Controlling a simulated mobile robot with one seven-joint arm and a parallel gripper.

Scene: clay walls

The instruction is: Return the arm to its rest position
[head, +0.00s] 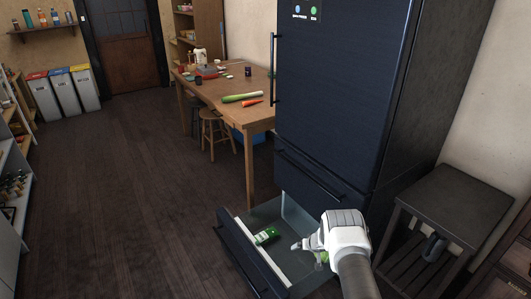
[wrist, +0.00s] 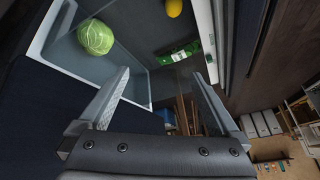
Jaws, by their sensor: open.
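My gripper (wrist: 160,90) is open in the wrist view, with its two fingers spread and nothing between them. In the head view my gripper (head: 300,246) is over the right part of the pulled-out bottom drawer (head: 237,247) of the dark blue fridge (head: 330,90). A green package (head: 266,236) lies in the drawer; it also shows in the wrist view (wrist: 180,53). The wrist view also shows a green cabbage (wrist: 95,37) and a yellow fruit (wrist: 174,8) in the drawer. My arm hides part of the drawer in the head view.
A dark slatted stand (head: 440,205) is right of the fridge, close to my arm. A wooden table (head: 225,95) with vegetables and small items stands beyond the drawer, stools (head: 216,130) beside it. Bins (head: 62,90) line the far left. The floor (head: 130,190) at left is clear.

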